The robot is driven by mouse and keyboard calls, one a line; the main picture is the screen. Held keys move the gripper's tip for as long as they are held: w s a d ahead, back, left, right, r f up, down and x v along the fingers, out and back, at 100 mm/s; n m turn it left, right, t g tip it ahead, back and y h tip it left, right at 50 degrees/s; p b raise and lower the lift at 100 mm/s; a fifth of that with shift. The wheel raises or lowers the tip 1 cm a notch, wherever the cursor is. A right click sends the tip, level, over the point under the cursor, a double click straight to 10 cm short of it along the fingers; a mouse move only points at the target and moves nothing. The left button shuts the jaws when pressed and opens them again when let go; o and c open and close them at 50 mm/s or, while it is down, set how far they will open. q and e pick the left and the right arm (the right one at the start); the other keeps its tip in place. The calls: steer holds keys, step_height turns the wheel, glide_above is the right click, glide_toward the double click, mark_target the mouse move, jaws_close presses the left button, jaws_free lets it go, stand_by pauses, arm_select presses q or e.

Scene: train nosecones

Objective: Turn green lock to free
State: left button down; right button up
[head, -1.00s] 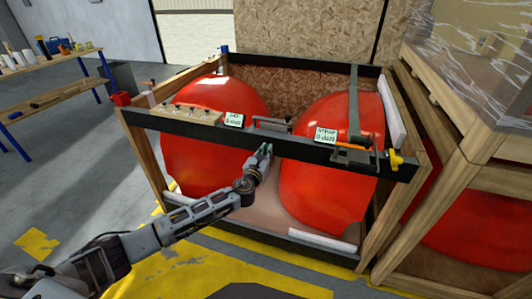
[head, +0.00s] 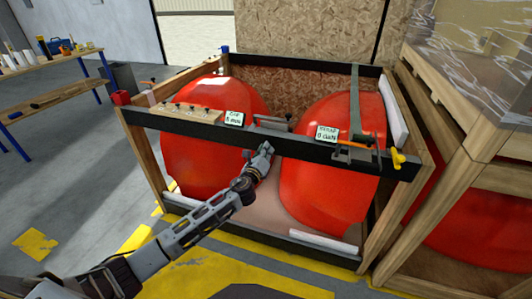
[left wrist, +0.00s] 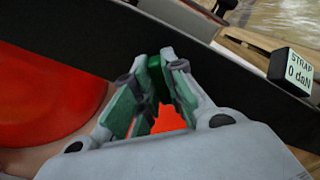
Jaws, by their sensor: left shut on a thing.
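My left gripper (head: 265,148) is at the front black beam (head: 190,125) of the crate, near the middle, just below its top edge. In the left wrist view, its two fingers (left wrist: 155,85) with greenish pads close around a small dark green piece, the green lock (left wrist: 154,66), in front of the beam. The fingers hide much of the lock, so its turn angle cannot be told. In the head view the lock is too small to make out. My right gripper is not in view.
Two red nosecones (head: 205,150) (head: 330,175) fill the wooden crate behind the beam. A gap display (head: 234,118) and a strap display (head: 327,133) reading 0 daN stand on the beam. A yellow-orange knob (head: 398,158) is at its right end. Another crate (head: 480,150) stands close right.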

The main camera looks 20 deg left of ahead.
arm_select(q)
steer(key=n, duration=0.6)
steer(key=n+b, duration=0.1)
steer(key=n, duration=0.2)
steer(key=shift+a+f+n, duration=0.15)
steer(key=shift+f+n, duration=0.1)
steer(key=shift+n, duration=0.15)
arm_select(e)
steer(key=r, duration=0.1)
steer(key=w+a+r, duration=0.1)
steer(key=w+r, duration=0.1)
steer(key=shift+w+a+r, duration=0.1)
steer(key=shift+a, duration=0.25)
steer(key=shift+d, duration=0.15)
arm_select(q)
steer(key=c, duration=1.5)
jaws_free()
steer(key=shift+s+a, duration=0.15)
steer(key=shift+s, duration=5.85)
